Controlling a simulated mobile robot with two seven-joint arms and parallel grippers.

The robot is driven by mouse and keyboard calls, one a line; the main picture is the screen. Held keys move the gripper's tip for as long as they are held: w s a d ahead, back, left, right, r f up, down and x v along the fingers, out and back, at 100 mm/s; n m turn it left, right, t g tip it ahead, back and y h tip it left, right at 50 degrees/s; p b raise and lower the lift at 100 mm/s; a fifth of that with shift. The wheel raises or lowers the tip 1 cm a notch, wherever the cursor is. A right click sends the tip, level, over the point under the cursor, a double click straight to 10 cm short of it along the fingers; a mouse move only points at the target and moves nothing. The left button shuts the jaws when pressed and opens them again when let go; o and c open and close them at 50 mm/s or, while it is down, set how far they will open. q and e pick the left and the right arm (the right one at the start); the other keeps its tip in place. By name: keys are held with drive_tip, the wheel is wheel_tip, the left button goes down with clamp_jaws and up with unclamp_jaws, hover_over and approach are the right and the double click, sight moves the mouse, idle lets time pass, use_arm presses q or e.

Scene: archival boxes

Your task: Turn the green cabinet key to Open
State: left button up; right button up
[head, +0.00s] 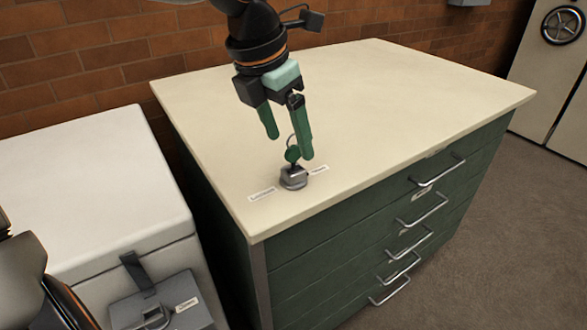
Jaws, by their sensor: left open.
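The green key (292,154) stands upright in a grey metal lock (293,176) on the cream top of a green cabinet (352,228). A thin ring shows at the key's head. Small white labels lie on either side of the lock, one at the left (262,194) and one at the right (318,170); their print is too small to read. My left gripper (287,146) points down just above the lock, its green fingers apart. The right finger is close beside the key's head; I cannot tell whether they touch. My right gripper is not in view.
A white chest (90,185) with a grey latch box (160,305) stands at the left. The cabinet top is otherwise clear. Drawer handles (437,172) stick out from the cabinet's front. A pale safe door with a black wheel (563,25) is at the back right.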

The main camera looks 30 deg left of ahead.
use_arm(q)
drive_tip(key=p+v, duration=0.3)
drive_tip(key=v, duration=0.3)
drive_tip(key=shift+r+p, duration=0.25)
drive_tip(key=shift+p, duration=0.15)
idle(0.6)
